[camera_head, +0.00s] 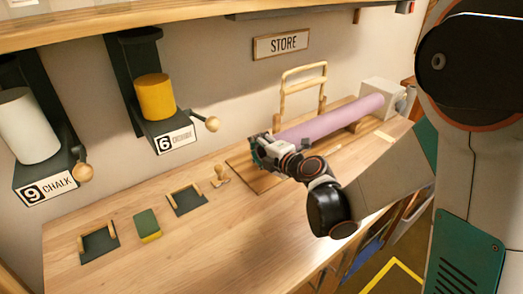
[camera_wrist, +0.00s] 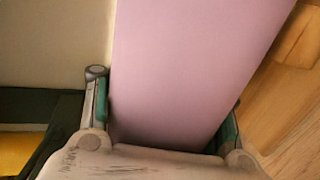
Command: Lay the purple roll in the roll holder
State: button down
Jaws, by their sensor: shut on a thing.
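The purple roll (camera_head: 335,118) is long and slants across the back right of the table. My gripper (camera_head: 266,148) is shut on it near its left end. In the wrist view the purple roll (camera_wrist: 190,70) fills the space between the two fingers of my gripper (camera_wrist: 165,115). A light wooden frame (camera_head: 304,67) stands upright behind the roll, on or beside a brown board (camera_head: 240,168); it may be the roll holder, but I cannot tell. Whether the roll touches any support is unclear, as my arm and the roll hide part of the board.
Wall dispensers hold a white roll (camera_head: 28,126) and a yellow cylinder (camera_head: 155,97). On the table are a green-and-yellow block (camera_head: 147,224), two dark trays with wooden pegs (camera_head: 100,242) (camera_head: 187,200) and a small wooden piece (camera_head: 219,177). A whitish box (camera_head: 380,94) stands at the far right. The front table is clear.

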jog(key=w+a+f+b, duration=0.1)
jog(key=w+f, duration=0.1)
jog(key=w+a+f+b, duration=0.1)
jog(key=a+f, duration=0.1)
jog(key=shift+w, duration=0.4)
jog(key=shift+w+f, duration=0.15)
jog(key=shift+f, duration=0.15)
jog(key=shift+f+b, duration=1)
jog(key=shift+b, duration=0.1)
jog(key=c, duration=0.5)
grip_release()
jog(key=shift+s+d, duration=0.1)
jog(key=shift+s, duration=0.1)
jog(key=v, duration=1.1)
jog(key=shift+s+d+r, duration=0.2)
jog(key=shift+s+r, duration=0.05)
jog(key=shift+s, duration=0.05)
